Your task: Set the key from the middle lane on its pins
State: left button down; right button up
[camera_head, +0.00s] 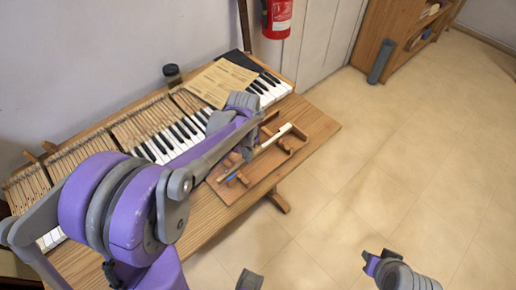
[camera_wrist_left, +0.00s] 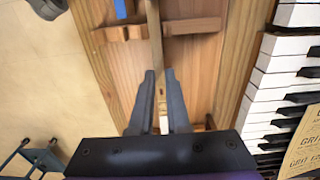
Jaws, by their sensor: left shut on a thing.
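The piano key (camera_head: 269,141) is a long pale wooden stick with a white end. It lies along the wooden tray (camera_head: 293,163), and the wrist view shows its bare wood (camera_wrist_left: 154,30). My left gripper (camera_wrist_left: 161,80) is shut on the key towards its white end; in the head view my arm hides most of that gripper (camera_head: 245,150). I cannot tell whether the key still touches the tray. The piano keyboard (camera_head: 262,84) lies behind the tray. The pins are not clear in either view. Part of my right arm (camera_head: 390,270) shows at the bottom right; its jaws are not clear.
Wooden blocks (camera_wrist_left: 195,26) stand in the tray, and a blue piece (camera_wrist_left: 120,8) lies by them. A printed sheet (camera_head: 221,82) covers part of the keyboard. A dark jar (camera_head: 172,72) stands behind. The floor (camera_head: 400,150) to the right is clear.

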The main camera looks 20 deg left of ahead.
pick_arm(q)
jog(key=shift+r, duration=0.1)
dwell(0.4)
